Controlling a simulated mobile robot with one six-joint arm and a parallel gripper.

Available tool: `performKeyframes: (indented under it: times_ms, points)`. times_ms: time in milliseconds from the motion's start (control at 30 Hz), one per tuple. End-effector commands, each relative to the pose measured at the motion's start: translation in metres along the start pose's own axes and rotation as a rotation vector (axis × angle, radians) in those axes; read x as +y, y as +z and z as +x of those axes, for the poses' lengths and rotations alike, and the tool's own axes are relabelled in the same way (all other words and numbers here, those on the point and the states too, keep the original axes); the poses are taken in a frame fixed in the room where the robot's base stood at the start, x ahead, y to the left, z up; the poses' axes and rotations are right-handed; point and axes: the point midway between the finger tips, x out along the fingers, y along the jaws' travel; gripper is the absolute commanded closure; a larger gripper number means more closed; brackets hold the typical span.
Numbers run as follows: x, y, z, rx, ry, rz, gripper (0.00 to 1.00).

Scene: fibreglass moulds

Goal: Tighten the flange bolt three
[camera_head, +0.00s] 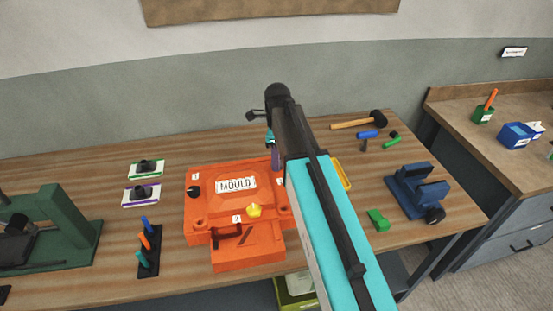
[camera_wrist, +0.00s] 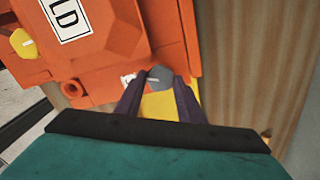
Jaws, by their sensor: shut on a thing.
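The orange mould (camera_head: 235,195) with its MOULD plate lies on the bench. It fills the upper left of the wrist view (camera_wrist: 110,35). A grey bolt head (camera_wrist: 158,77) with a white line sits at the mould's edge, beside a small white label (camera_wrist: 128,79) whose number I cannot read. My gripper (camera_wrist: 158,82) is shut on this grey bolt head, with one dark finger on each side. In the head view my gripper (camera_head: 275,158) is at the mould's far right, partly behind my arm.
A mallet (camera_head: 360,121), a blue vice (camera_head: 418,190) and a green block (camera_head: 378,219) lie right of my arm. A yellow object (camera_head: 343,172) is partly behind the arm. A rack of coloured tools (camera_head: 149,245) and a green press (camera_head: 50,230) stand left.

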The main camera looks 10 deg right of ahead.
Motion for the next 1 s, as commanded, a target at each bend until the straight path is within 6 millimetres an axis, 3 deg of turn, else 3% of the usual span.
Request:
performKeyframes:
  times_ms: [1000]
  points:
    - [-0.0002, 0.0006, -0.0005, -0.001, 0.0, 0.882, 0.88]
